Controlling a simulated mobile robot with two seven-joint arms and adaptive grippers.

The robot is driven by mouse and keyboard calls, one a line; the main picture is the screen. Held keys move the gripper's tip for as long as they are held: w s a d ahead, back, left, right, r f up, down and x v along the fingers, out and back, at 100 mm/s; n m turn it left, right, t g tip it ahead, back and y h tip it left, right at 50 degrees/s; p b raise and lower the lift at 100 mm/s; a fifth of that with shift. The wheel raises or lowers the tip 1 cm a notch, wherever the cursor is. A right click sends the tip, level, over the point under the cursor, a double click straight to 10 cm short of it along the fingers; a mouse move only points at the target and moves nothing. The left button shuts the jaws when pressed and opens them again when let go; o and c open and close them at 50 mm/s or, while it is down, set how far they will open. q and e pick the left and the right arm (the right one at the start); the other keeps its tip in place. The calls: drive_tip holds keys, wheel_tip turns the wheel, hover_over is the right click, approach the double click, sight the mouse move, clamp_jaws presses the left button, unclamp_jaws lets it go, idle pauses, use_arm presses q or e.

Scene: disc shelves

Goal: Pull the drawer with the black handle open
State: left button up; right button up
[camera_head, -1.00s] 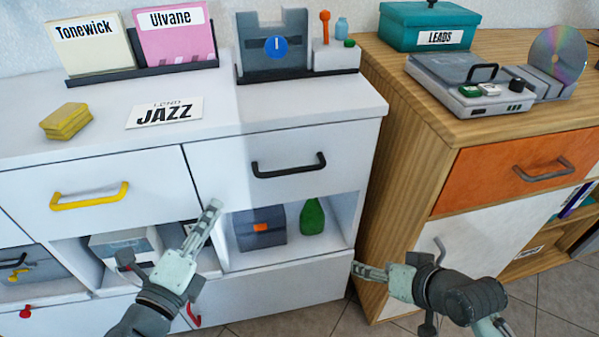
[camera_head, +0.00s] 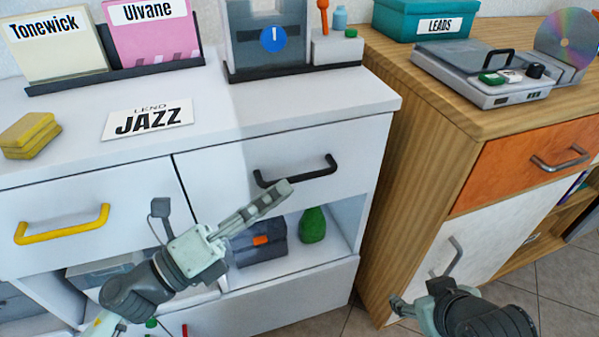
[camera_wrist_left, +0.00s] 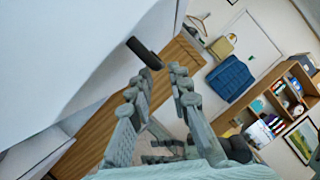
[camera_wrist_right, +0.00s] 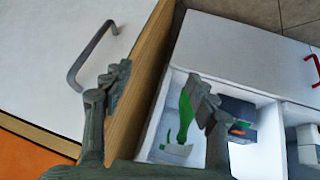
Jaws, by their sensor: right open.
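The white drawer (camera_head: 225,180) with the black handle (camera_head: 296,172) is shut in the right half of the white cabinet. My left gripper (camera_head: 284,188) is in front of this drawer, its fingertips just below the left part of the handle. In the left wrist view the black handle (camera_wrist_left: 145,53) shows just beyond my left fingertips (camera_wrist_left: 157,75), which are apart with nothing between them. My right gripper (camera_head: 398,305) is low by the wooden cabinet. In the right wrist view its fingers (camera_wrist_right: 160,85) are wide open and empty.
A drawer with a yellow handle (camera_head: 62,224) is to the left. Below the black-handled drawer, an open shelf holds a green bottle (camera_head: 313,225) and a dark box (camera_head: 262,246). The wooden cabinet (camera_head: 400,170) stands close on the right.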

sight(300, 175)
use_arm(q)
drive_tip(key=p+x, duration=0.1)
drive_tip(key=x, duration=0.3)
drive_tip(key=shift+r, duration=0.1)
drive_tip(key=shift+w+d, duration=0.4)
drive_tip(key=shift+d, duration=0.1)
use_arm(e)
drive_tip(key=s+d+f+g+h, duration=0.1)
drive_tip(key=s+d+f+g, duration=0.1)
drive_tip(key=s+d+g, duration=0.1)
drive_tip(key=shift+s+d+m, duration=0.4)
drive_tip(key=shift+s+d, duration=0.15)
drive_tip(key=shift+s, duration=0.65)
use_arm(q)
drive_tip(key=shift+c, duration=0.6)
use_arm(e)
drive_tip(key=shift+f, duration=0.1)
use_arm(q)
clamp_jaws()
